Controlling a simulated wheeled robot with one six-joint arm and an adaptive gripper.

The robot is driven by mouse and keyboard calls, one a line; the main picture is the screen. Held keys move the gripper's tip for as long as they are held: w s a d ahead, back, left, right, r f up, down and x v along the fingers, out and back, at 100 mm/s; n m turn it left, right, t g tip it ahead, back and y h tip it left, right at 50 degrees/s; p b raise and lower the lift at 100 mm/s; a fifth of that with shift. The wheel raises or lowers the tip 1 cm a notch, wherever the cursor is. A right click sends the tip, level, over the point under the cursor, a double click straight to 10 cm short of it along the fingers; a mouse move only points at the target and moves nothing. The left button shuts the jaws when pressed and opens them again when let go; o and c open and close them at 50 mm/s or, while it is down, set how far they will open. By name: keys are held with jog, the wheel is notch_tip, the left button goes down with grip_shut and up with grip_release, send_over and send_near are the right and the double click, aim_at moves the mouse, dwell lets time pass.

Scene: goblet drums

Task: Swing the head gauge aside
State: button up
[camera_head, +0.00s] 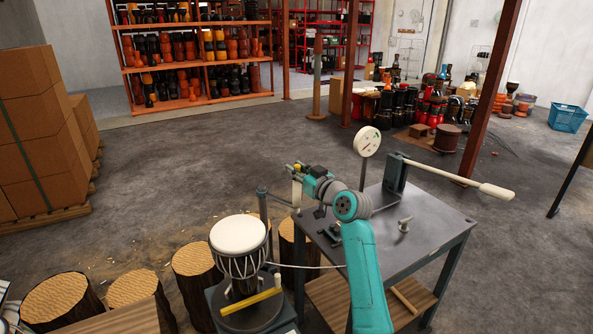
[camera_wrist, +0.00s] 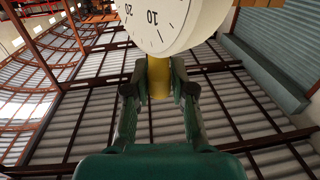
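The head gauge (camera_wrist: 165,22) is a white round dial with black numbers and a yellow stem (camera_wrist: 159,78). In the wrist view the stem fills the gap between the fingers of my gripper (camera_wrist: 158,80), which look shut on it. In the head view the gauge (camera_head: 297,190) shows nearly edge-on, below my gripper (camera_head: 294,170). A thin arm seems to join it to a dark post (camera_head: 263,215). The drum (camera_head: 240,262), with a white head and roped body, stands in front of the post. The gauge is beyond and to the right of the drum head. My fingertips are too small to make out there.
A dark work table (camera_head: 425,235) carries a lever press with a long white-handled lever (camera_head: 480,187). Another round white dial (camera_head: 367,141) stands at its back. Log stumps (camera_head: 195,275) stand left of the drum. The floor (camera_head: 180,180) behind is open.

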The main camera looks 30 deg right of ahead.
jog(key=shift+o, duration=1.3)
jog(key=shift+s, duration=0.1)
jog(key=s+d, duration=0.1)
jog(key=s, duration=1)
jog(key=shift+s, duration=0.4)
jog(key=shift+d, duration=0.1)
